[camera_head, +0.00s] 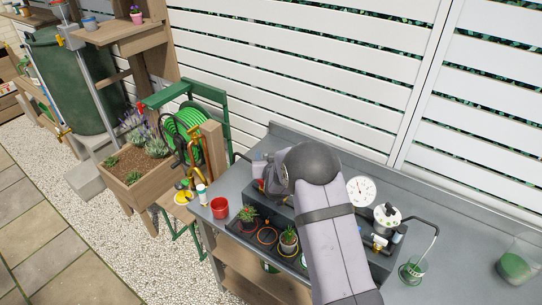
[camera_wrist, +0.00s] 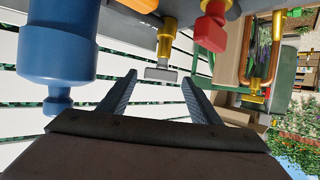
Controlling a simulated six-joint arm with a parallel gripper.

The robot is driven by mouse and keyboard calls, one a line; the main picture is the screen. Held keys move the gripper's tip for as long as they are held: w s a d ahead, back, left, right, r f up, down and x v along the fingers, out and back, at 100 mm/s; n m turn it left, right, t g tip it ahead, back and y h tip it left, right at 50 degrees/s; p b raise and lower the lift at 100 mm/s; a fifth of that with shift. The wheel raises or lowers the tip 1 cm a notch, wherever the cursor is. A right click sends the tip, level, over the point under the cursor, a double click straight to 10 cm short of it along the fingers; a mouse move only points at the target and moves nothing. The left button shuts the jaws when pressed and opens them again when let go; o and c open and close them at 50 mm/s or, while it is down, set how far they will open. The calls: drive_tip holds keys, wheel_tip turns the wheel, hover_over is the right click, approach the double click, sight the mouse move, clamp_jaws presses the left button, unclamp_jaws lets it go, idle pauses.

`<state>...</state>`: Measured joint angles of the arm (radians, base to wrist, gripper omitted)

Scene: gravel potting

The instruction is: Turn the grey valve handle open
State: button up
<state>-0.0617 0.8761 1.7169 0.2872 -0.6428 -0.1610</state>
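The grey valve handle (camera_wrist: 161,75) is a short flat bar on the end of a brass stem, in the upper middle of the wrist view. My gripper (camera_wrist: 160,78) is open, with its two dark ridged fingers spread on either side of the handle's position in the picture. The handle appears in the gap near the fingertips. I cannot tell how deep it lies between them, and no finger is seen touching it. In the head view my arm hides the handle and most of the gripper.
In the wrist view, a red fitting (camera_wrist: 211,30) is close right of the handle and a large blue cylinder (camera_wrist: 58,42) is at left. In the head view, the grey bench (camera_head: 440,215) bears a gauge (camera_head: 361,191), potted plants and a red cup (camera_head: 219,207).

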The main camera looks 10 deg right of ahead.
drive_tip(key=c, duration=0.9)
drive_tip(key=shift+d+n+y+b, duration=0.1)
drive_tip(key=shift+n+y+b, duration=0.2)
drive_tip(key=shift+b, duration=0.6)
drive_tip(key=shift+n+y+b, duration=0.4)
drive_tip(key=shift+y+b, duration=0.1)
drive_tip(key=shift+b, duration=0.3)
drive_tip(key=shift+r, duration=0.1)
drive_tip(key=o, duration=1.1)
drive_tip(key=shift+s, duration=0.1)
